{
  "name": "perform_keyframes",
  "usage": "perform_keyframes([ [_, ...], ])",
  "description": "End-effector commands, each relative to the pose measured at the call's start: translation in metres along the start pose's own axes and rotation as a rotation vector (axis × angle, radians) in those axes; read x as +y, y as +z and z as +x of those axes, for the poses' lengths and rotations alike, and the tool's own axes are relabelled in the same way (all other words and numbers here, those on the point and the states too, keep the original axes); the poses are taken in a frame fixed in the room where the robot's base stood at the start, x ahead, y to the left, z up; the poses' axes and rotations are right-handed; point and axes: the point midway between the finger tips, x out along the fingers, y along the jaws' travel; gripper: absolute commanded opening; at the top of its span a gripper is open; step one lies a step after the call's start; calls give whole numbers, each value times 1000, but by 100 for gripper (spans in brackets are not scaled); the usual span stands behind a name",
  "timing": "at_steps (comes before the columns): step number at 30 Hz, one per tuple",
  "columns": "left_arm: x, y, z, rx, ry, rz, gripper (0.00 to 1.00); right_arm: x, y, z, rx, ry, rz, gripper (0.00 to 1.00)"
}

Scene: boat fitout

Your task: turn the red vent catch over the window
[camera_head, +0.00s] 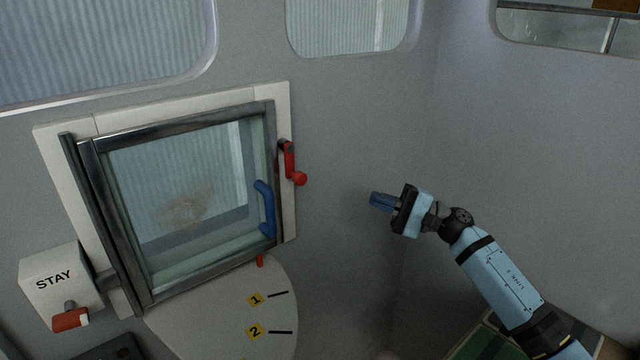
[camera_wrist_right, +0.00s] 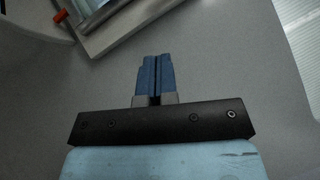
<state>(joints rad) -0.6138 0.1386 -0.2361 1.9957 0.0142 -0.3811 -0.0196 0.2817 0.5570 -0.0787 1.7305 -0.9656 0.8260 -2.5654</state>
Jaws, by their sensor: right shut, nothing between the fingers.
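The red catch (camera_head: 289,161) is mounted on the right side of the window's pale frame, with its round knob (camera_head: 299,179) at the lower end, pointing down and slightly right. The window (camera_head: 185,185) has a dark metal frame around a glass pane and a blue handle (camera_head: 265,208) on its right side. My right gripper (camera_head: 374,200) is to the right of the catch, apart from it, pointing left. Its blue fingers are shut together with nothing between them, as the right wrist view (camera_wrist_right: 155,72) also shows. The left gripper is not in view.
A pale box marked STAY (camera_head: 58,282) with a red-ended lever (camera_head: 70,319) is at the lower left. A round pale plate (camera_head: 230,315) marked 1 and 2 lies below the window, with a small red peg (camera_head: 260,261). The wall between catch and gripper is bare.

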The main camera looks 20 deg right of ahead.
Motion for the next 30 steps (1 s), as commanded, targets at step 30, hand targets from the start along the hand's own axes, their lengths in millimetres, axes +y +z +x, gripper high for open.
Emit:
perform_keyframes([
  [30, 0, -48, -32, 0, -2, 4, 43, -3, 22, 122, 0, -3, 5, 0],
])
